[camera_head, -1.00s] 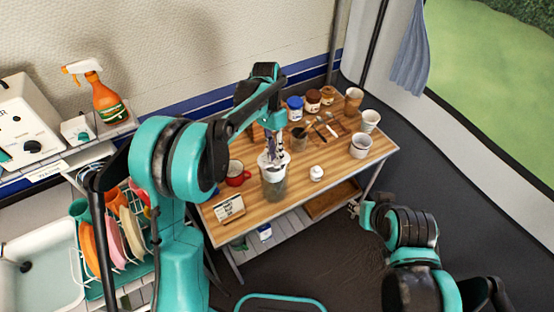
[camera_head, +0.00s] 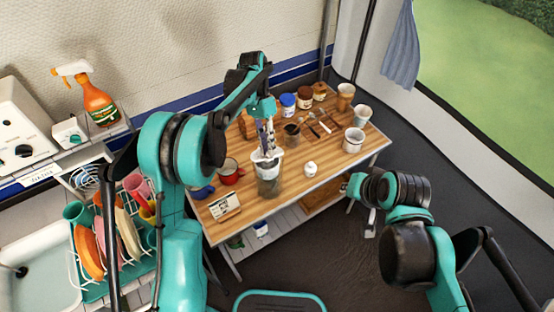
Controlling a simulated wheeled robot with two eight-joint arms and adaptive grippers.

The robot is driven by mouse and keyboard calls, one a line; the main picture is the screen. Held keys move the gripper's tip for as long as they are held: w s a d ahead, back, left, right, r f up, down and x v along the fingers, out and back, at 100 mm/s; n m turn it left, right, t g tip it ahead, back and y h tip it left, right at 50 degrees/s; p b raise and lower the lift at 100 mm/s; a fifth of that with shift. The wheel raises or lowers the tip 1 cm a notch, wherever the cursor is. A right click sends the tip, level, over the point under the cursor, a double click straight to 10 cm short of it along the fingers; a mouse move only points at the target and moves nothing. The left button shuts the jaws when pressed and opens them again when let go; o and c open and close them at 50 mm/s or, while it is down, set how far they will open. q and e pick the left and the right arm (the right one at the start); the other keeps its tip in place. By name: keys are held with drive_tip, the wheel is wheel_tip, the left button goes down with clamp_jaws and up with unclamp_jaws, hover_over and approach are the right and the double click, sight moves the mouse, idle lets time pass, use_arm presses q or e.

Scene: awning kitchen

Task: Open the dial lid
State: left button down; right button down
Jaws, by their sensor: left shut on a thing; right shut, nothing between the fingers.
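A clear jar (camera_head: 268,185) with a greyish body stands near the front edge of the wooden table. Its white lid (camera_head: 265,156) sits at the top and looks slightly tilted; I cannot tell whether it is clear of the rim. My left gripper (camera_head: 267,149) reaches down from above and is shut on the lid. The fingers hide part of the lid. My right gripper (camera_head: 370,228) is shut and empty, low over the floor to the right of the table, partly hidden by my arm.
A small white pot (camera_head: 310,169) stands right of the jar. A red mug (camera_head: 230,171) and a small sign (camera_head: 225,206) are to its left. Several jars and cups, including a white cup (camera_head: 353,140), stand along the back and right. A dish rack (camera_head: 113,240) is at left.

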drive_tip(key=w+a+f+m+g+y, duration=0.1)
drive_tip(key=w+a+m+g+y, duration=0.2)
drive_tip(key=w+a+m+y, duration=0.45)
drive_tip(key=w+a+f+m+g+y, duration=0.1)
drive_tip(key=w+a+m+g+y, duration=0.15)
drive_tip(key=w+a+m, duration=0.6)
drive_tip(key=w+d+f+m+g+y, duration=0.2)
drive_tip(key=d+f+g+y, duration=0.5)
drive_tip(key=f, duration=0.5)
drive_tip(key=shift+t+y, duration=0.55)
drive_tip(key=shift+y, duration=0.05)
drive_tip(key=x, duration=0.9)
drive_tip(key=shift+s+a, duration=0.3)
drive_tip(key=shift+s, duration=0.1)
